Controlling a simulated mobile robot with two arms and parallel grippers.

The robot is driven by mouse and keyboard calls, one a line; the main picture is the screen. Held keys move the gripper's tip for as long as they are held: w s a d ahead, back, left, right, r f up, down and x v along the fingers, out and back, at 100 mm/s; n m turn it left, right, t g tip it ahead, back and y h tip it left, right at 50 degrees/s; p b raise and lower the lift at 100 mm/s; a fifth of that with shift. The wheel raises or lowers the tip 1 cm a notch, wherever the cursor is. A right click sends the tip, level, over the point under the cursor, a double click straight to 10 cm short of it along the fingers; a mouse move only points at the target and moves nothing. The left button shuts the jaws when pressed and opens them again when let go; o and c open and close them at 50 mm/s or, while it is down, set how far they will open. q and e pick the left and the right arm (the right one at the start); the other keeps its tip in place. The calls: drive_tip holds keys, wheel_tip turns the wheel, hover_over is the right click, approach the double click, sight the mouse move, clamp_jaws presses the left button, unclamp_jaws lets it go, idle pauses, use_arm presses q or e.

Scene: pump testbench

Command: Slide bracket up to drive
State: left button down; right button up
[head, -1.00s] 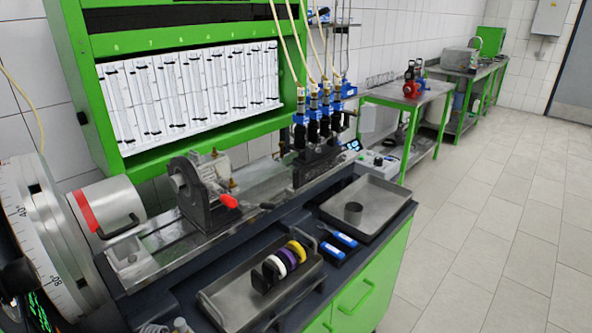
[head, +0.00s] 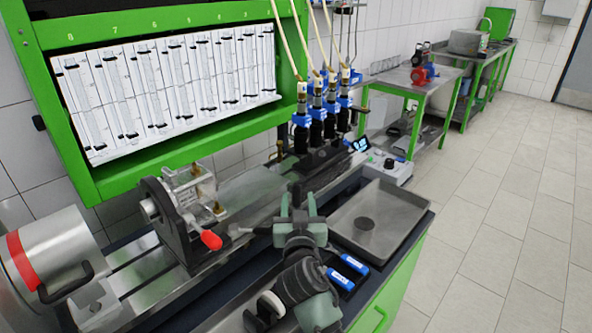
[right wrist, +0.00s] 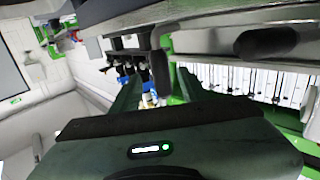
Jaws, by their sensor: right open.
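The dark bracket (head: 172,222) stands upright on the metal bench rail (head: 135,285) in the head view, carrying a grey metal pump (head: 192,187). A red-tipped lever (head: 211,240) sticks out at its front right. The drive (head: 50,258), a grey cylinder with a red band and black handle, is at the lower left, with a gap of bare rail between it and the bracket. My right gripper (head: 299,208) is open and empty, right of the lever and apart from it. Its fingers also show in the right wrist view (right wrist: 152,90). My left gripper is not in view.
Several injectors (head: 322,115) with hoses stand on the rail behind my right gripper. My right arm partly hides another tray at the bottom. Floor at right is clear.

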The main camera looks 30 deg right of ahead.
sight(297, 191)
drive_tip(key=shift+w+d+r, duration=0.15)
drive_tip(key=shift+w+r, duration=0.05)
drive_tip(key=shift+r, duration=0.15)
drive_tip(key=shift+w+a+r+p, duration=0.2)
drive_tip(key=shift+r+p, duration=0.3)
drive_tip(key=shift+r, duration=0.25)
drive_tip(key=shift+p+x, duration=0.3)
drive_tip(key=shift+x, duration=0.95)
drive_tip(key=shift+w+d+f, duration=0.2)
drive_tip(key=shift+w+d, duration=0.15)
drive_tip(key=shift+w, duration=0.15)
drive_tip(key=shift+w+d+f, duration=0.25)
drive_tip(key=shift+w+d, duration=0.1)
drive_tip(key=shift+w, duration=0.2)
drive_tip(key=shift+w+r, duration=0.1)
drive_tip(key=c, duration=0.9)
clamp_jaws()
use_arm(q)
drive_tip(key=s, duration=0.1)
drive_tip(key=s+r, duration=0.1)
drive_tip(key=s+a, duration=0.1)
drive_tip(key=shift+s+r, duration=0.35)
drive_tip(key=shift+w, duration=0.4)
